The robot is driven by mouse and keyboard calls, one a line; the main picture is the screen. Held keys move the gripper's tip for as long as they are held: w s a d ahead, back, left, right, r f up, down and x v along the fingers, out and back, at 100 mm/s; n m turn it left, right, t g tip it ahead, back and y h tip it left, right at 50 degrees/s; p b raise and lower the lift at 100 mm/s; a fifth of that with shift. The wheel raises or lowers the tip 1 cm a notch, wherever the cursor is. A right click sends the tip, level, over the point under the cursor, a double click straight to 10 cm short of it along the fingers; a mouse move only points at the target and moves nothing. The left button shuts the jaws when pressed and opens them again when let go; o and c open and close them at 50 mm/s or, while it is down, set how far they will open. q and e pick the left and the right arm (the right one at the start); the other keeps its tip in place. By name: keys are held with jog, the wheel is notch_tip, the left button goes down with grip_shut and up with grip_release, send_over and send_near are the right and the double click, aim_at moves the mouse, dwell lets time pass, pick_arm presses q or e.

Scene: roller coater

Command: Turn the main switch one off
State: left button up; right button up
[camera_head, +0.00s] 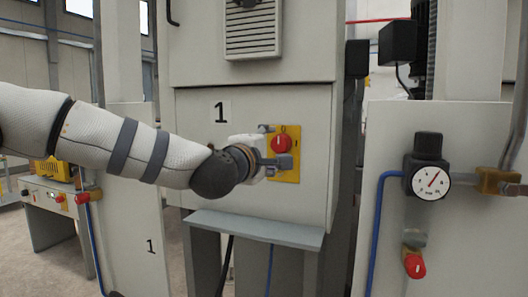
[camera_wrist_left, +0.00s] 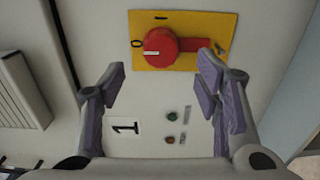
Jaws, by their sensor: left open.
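The main switch is a red rotary knob (camera_head: 281,143) on a yellow plate (camera_head: 293,173), on the grey cabinet front beside a label "1". In the left wrist view the red knob (camera_wrist_left: 160,46) has its handle pointing right, with a 0 mark left of it on the yellow plate (camera_wrist_left: 190,20) and a line mark above. My left gripper (camera_head: 277,146) is at the plate in the head view. In the left wrist view the gripper (camera_wrist_left: 162,68) is open, its purple-padded fingers apart and nothing between them; contact with the knob cannot be told. My right gripper is out of view.
A grey shelf (camera_head: 255,229) juts out below the plate. A pressure gauge (camera_head: 430,181) with a red-handled valve (camera_head: 414,265) is on the panel at the right. Small buttons (camera_wrist_left: 172,115) and the "1" label (camera_wrist_left: 123,127) show in the wrist view.

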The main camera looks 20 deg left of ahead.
pick_arm(q)
jog(key=s, duration=0.4)
